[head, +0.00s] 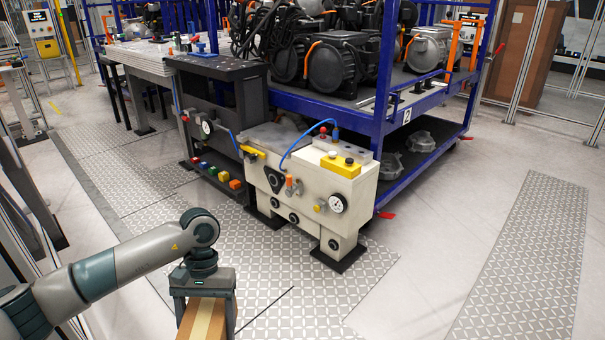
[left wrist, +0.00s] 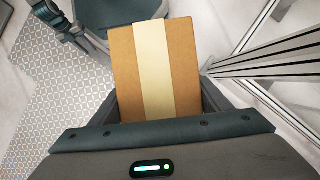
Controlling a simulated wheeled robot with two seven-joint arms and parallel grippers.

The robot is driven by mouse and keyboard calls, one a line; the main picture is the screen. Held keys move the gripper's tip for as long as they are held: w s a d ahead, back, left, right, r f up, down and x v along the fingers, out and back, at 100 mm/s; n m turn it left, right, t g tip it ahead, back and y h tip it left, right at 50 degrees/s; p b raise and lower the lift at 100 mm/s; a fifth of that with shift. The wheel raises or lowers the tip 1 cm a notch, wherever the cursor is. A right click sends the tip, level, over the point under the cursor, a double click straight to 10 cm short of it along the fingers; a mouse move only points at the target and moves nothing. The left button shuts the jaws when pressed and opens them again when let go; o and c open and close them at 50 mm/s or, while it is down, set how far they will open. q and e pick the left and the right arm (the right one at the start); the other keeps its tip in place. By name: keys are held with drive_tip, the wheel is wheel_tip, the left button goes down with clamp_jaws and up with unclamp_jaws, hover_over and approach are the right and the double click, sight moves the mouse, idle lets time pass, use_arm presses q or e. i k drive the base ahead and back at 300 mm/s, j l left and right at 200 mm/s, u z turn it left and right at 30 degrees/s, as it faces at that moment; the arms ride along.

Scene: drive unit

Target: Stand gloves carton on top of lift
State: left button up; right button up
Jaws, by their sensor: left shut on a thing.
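A brown carton with a pale tape strip, which I take as the gloves carton (head: 203,323), is held in my left gripper (head: 205,297) at the bottom of the head view. It also shows in the left wrist view (left wrist: 124,75), between the two fingers. The gripper is shut on it, above the patterned floor. A cream machine block (head: 325,200) with a gauge and a yellow block on top stands ahead and to the right, apart from the carton. I cannot tell whether this is the lift.
A blue rack (head: 350,109) loaded with dark drive units stands behind the cream block. A dark cabinet (head: 214,98) adjoins it on the left. Metal frame posts (left wrist: 270,60) stand close by the carton in the left wrist view. The floor (head: 450,230) at right is clear.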

sight(279, 135)
drive_tip(key=i+j+z, duration=0.3)
drive_tip(key=i, duration=0.15)
drive_tip(key=i+j+z, duration=0.3)
drive_tip(key=i+j, duration=0.15)
drive_tip(key=i+j+z, duration=0.35)
drive_tip(key=j, duration=0.15)
drive_tip(key=i+j+z, duration=0.3)
drive_tip(key=j, duration=0.3)
drive_tip(key=i+j, duration=0.4)
drive_tip(key=j, duration=0.15)
drive_tip(key=i+j, duration=0.4)
drive_tip(key=j, duration=0.15)
drive_tip(key=i+j, duration=0.4)
drive_tip(key=j, duration=0.2)
